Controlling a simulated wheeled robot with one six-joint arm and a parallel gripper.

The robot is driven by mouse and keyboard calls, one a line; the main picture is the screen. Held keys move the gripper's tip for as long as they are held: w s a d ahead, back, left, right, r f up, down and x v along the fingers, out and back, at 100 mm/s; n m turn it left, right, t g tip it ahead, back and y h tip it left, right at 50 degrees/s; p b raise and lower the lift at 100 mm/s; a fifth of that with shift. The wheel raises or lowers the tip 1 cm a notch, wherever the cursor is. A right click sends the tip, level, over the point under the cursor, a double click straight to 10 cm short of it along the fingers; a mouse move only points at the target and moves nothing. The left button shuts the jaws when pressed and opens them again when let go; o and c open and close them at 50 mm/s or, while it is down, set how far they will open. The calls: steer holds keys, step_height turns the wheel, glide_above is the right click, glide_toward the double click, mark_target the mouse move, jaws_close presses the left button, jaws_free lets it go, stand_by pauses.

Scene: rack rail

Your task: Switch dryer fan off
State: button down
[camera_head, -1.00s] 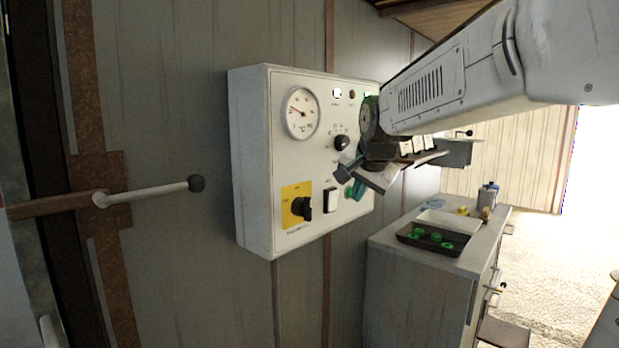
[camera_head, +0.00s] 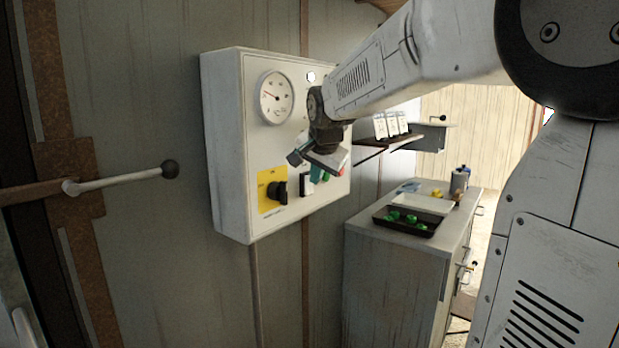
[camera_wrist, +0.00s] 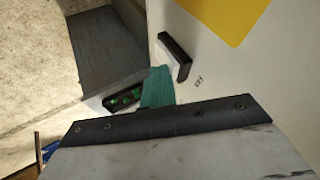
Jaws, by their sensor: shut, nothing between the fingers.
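The white control box (camera_head: 228,150) is on the wall, with a round gauge (camera_head: 276,97) at its upper left. A black rotary knob (camera_head: 278,191) sits on a yellow plate (camera_head: 266,203) at its lower left. Right of the plate is a white and black switch (camera_head: 306,187), partly covered by my gripper; it also shows in the wrist view (camera_wrist: 176,58). A green part (camera_wrist: 158,88) is beside it. My gripper (camera_head: 308,160) is shut and empty, in front of the box's middle; contact cannot be told. Labels are too small to read.
A grey cabinet (camera_head: 385,270) stands right of the box, with a black tray (camera_head: 380,219) of green items and a white tray (camera_head: 425,205) on top. A shelf (camera_head: 375,147) is behind my arm.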

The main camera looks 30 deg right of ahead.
steer(key=shift+w+r, duration=0.1)
steer(key=shift+r, duration=0.7)
steer(key=s+d+v, duration=0.1)
steer(key=v, duration=1.1)
steer(key=shift+f, duration=0.2)
steer(key=shift+s, duration=0.1)
